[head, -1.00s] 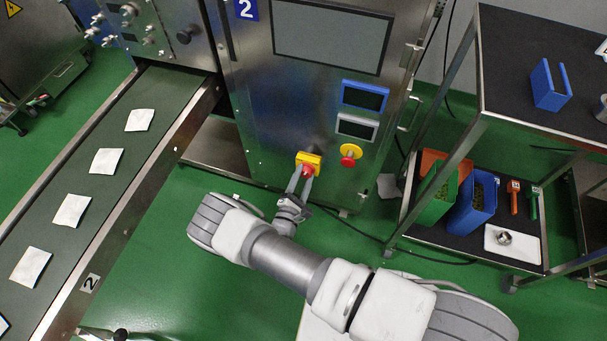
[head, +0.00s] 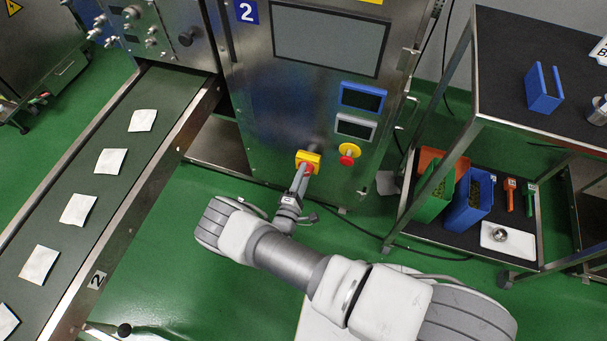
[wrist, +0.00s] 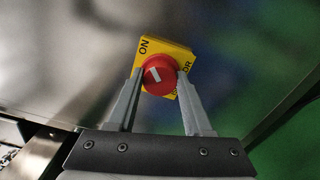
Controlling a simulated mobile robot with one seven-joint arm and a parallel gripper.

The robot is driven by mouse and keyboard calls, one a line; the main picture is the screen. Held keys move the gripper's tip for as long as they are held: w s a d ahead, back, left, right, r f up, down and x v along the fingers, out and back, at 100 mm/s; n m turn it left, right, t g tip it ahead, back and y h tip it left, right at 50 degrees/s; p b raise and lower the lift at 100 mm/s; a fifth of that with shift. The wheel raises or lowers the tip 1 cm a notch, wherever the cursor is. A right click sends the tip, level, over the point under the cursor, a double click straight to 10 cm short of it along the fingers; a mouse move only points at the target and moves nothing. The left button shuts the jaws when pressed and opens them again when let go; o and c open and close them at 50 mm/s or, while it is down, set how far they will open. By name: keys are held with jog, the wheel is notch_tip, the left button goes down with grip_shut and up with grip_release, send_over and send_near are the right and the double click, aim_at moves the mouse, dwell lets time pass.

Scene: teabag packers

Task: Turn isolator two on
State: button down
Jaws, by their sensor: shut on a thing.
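Isolator two is a yellow plate (head: 308,157) with a red knob, low on the front of the steel cabinet marked 2 (head: 247,11). In the wrist view the red knob (wrist: 157,75) shows a short slanted white mark. The yellow plate (wrist: 178,52) reads "ON" at its upper left; its other lettering is partly hidden by a finger. My gripper (wrist: 158,80) is shut on the red knob, one finger on each side. In the head view my gripper (head: 303,174) reaches the knob from below, its fingers nearly in line with each other.
A round yellow plate with a red button (head: 347,161) sits right of the isolator, below two small displays (head: 362,97). A conveyor (head: 60,245) carrying white sachets runs at left. A dark trolley (head: 505,75) with blue and green containers stands at right.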

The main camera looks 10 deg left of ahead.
jog(key=shift+c, duration=1.5)
grip_release()
jog(key=s+a+p, duration=0.1)
jog(key=s+p, duration=0.2)
jog(key=s, duration=1.4)
jog(key=shift+s+a, duration=0.2)
